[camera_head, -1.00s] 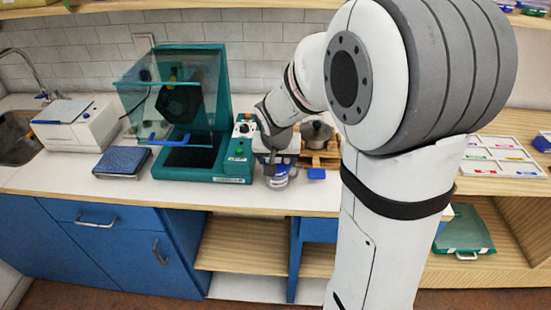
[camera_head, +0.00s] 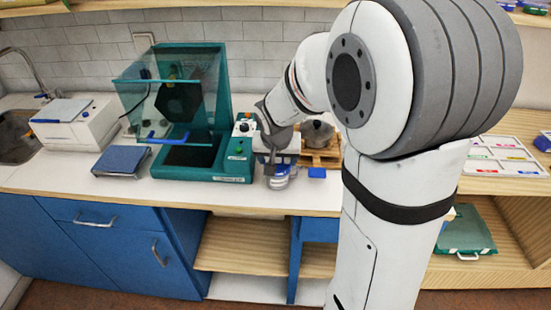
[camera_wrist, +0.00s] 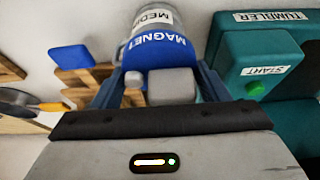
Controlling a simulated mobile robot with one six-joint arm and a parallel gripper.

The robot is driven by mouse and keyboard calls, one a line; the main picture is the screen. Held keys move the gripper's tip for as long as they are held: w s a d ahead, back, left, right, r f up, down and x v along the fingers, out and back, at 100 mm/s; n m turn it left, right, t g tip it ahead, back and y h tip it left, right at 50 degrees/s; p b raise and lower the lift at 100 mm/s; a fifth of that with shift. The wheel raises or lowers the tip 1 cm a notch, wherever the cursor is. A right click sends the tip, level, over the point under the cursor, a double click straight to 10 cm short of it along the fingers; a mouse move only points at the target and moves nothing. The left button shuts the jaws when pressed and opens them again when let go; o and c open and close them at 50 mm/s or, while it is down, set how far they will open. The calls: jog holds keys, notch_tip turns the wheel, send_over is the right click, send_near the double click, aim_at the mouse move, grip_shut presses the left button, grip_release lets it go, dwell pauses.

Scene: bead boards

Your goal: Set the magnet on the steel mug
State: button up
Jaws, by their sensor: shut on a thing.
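My gripper (camera_wrist: 160,85) is shut on the magnet (camera_wrist: 158,54), a blue piece lettered MAGNET with a grey block (camera_wrist: 171,87) on its near side. In the wrist view the magnet overlaps a clear jar (camera_wrist: 128,45) with a white label partly reading MEDI; I cannot tell if they touch. In the head view my gripper (camera_head: 271,168) is low over the counter, right of the green machine, with the jar (camera_head: 280,181) at its tips. A rounded grey metal vessel (camera_head: 317,130) stands behind right on a wooden stand; I cannot tell whether it is the steel mug.
The green tumbler machine (camera_wrist: 253,58) stands close beside my gripper. A blue block (camera_head: 317,173) lies on the counter (camera_head: 225,198) near its front edge. The wooden stand (camera_head: 320,155) is to the right. A blue pad (camera_head: 121,160) and a white box (camera_head: 77,123) are farther left.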

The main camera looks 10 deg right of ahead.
jog(key=o, duration=1.2)
jog(key=v, duration=0.8)
